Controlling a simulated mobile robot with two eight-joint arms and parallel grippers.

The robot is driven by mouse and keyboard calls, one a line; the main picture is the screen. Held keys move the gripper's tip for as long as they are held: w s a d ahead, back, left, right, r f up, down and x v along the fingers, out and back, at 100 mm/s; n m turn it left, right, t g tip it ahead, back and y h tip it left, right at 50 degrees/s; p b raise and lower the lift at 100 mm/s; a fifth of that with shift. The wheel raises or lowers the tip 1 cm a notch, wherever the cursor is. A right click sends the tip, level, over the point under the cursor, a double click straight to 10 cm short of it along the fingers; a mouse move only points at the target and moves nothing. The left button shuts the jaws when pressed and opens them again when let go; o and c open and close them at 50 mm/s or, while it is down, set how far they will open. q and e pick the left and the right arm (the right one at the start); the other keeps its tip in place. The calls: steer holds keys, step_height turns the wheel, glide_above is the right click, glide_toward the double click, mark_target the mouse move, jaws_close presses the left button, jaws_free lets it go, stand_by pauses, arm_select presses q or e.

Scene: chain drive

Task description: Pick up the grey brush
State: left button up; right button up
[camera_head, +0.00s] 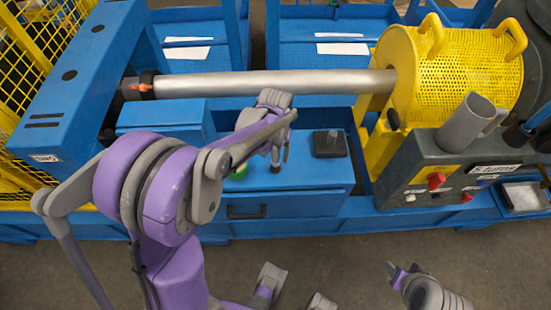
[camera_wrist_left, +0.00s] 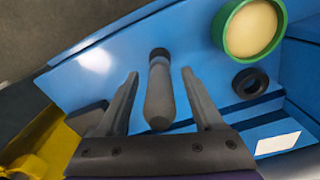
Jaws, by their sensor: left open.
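The grey brush (camera_wrist_left: 159,98) shows in the left wrist view as a rounded grey handle with a narrower, darker far end. My left gripper (camera_wrist_left: 160,74) is open, with one finger on each side of the brush in the picture and a visible gap on both sides. Whether the brush lies level with the fingertips or below them I cannot tell. In the head view my left gripper (camera_head: 280,160) points down over the blue drawer-unit top (camera_head: 315,178). The brush is not clearly visible there, likely behind the arm.
A green-rimmed pot (camera_wrist_left: 250,28) with cream contents stands near the brush, beside a black ring (camera_wrist_left: 250,82). A black block with a peg (camera_head: 330,145) sits right of the gripper. A metal shaft (camera_head: 260,84) crosses behind; a yellow mesh guard (camera_head: 450,70) stands right.

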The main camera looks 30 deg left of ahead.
arm_select(q)
steer(key=shift+f, duration=0.25)
jaws_close()
steer(key=shift+r, duration=0.1)
